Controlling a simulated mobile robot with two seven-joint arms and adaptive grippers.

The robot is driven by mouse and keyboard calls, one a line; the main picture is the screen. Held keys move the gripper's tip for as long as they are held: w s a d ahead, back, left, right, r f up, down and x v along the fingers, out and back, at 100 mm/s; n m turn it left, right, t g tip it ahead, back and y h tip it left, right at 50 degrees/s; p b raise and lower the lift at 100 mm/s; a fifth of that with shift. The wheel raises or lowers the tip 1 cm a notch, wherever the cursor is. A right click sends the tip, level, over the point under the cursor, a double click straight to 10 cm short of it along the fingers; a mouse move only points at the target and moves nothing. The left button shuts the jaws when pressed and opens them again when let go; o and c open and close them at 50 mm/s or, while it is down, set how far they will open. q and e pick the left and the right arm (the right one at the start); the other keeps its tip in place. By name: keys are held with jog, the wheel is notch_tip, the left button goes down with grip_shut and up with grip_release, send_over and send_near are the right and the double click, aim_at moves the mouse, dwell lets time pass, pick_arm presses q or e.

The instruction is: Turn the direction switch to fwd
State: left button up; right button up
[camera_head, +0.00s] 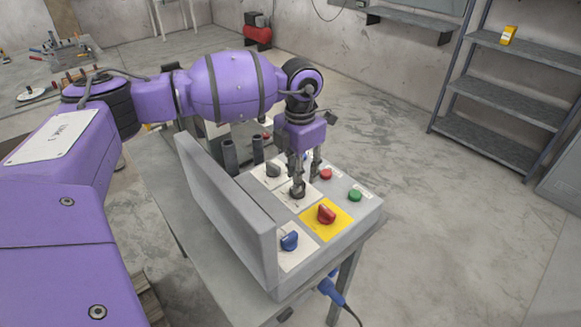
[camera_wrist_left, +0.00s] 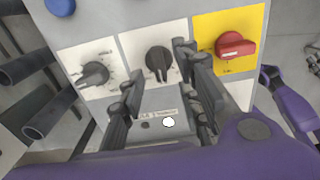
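My left gripper (camera_head: 306,180) points down over the control panel (camera_head: 252,186), its two fingers apart. In the left wrist view the gripper (camera_wrist_left: 157,66) has its fingers on either side of a black rotary knob (camera_wrist_left: 158,62) on a white plate. The same knob shows in the head view (camera_head: 298,191), partly hidden by the fingers. I cannot tell whether the fingers touch it. Another dark knob (camera_wrist_left: 95,74) sits on a white plate to its left. The label lettering is too small to read, so the direction switch is not confirmed by text.
A red knob (camera_head: 326,214) on a yellow plate and a blue knob (camera_head: 289,241) sit close by. Red (camera_head: 325,174) and green (camera_head: 354,195) buttons lie along the panel's right side. A tall grey plate (camera_head: 225,205) stands along its left side. Shelves (camera_head: 510,100) are far right.

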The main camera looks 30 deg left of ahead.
pick_arm(q)
jog(key=shift+f, duration=1.75)
jog(key=shift+a, duration=0.1)
grip_shut()
